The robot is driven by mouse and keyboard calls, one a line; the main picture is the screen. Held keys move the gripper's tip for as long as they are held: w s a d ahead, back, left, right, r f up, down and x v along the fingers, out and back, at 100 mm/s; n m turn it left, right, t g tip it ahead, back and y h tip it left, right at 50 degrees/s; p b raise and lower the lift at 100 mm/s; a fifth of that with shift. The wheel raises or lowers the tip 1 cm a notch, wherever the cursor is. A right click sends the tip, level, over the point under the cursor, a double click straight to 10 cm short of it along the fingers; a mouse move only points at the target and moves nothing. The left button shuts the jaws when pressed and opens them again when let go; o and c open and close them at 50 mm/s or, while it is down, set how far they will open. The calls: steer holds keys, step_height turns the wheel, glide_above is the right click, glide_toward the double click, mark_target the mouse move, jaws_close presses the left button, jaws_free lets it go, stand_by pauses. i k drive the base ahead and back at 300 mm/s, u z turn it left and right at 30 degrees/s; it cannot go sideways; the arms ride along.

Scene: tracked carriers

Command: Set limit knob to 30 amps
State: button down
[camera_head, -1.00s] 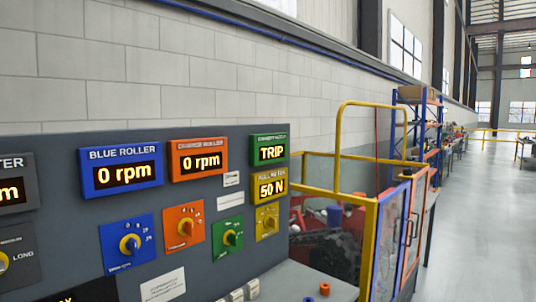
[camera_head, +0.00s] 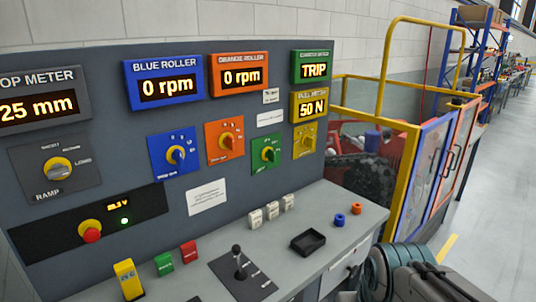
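The control panel (camera_head: 232,128) stands upright and carries several rotary knobs on coloured plates. A dark, teal-grey part at the lower right seems to be my arm. My gripper's fingers do not show.
A red stop button (camera_head: 91,232) is at left. A yellow-framed guard (camera_head: 400,150) stands at right.

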mark_target(270, 153)
steer(key=z, duration=1.15)
steer(key=i, duration=0.9)
steer(key=u, duration=0.9)
